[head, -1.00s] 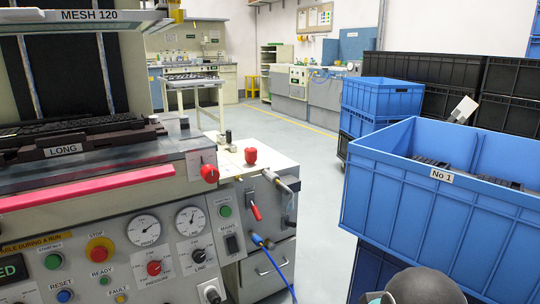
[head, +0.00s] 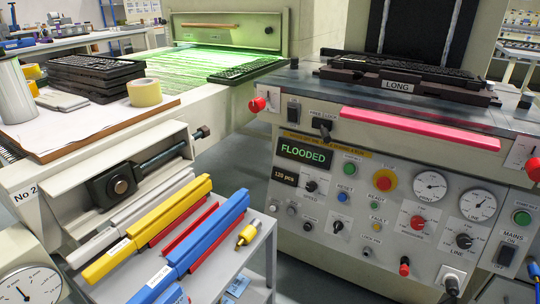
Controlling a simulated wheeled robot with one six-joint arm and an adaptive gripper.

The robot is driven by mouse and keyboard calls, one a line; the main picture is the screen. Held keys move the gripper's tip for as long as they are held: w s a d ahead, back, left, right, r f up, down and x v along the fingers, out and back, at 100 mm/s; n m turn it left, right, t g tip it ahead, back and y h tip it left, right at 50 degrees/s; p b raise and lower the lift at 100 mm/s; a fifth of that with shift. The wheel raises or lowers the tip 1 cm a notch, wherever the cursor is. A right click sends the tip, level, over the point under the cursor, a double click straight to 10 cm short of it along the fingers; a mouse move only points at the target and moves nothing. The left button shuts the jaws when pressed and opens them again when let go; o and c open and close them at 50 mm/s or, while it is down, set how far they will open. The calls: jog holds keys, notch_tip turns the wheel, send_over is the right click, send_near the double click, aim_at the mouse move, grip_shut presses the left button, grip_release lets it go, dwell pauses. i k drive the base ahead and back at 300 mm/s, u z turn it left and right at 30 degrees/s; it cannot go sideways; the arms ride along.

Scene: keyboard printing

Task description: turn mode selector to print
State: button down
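The press control panel (head: 345,190) faces me in the right half of the head view. Its green display (head: 304,153) reads FLOODED. Small black knobs sit below it: an upper knob (head: 310,186) beside the "120 pcs" readout and a lower knob (head: 338,226). Their labels are too small to read, so I cannot tell which is the mode selector or where it points. A larger black line knob (head: 463,240) and a red pressure knob (head: 417,222) are further right. My gripper is not in view.
A cart with yellow squeegee (head: 155,222) and blue squeegee (head: 205,240) stands front left of the panel. Red knobs (head: 257,105) and a pink bar (head: 418,130) project from the press front. A keyboard (head: 248,69) lies by the green-lit dryer.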

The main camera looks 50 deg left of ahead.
aim_at(338, 225)
jog(key=u, duration=1.3)
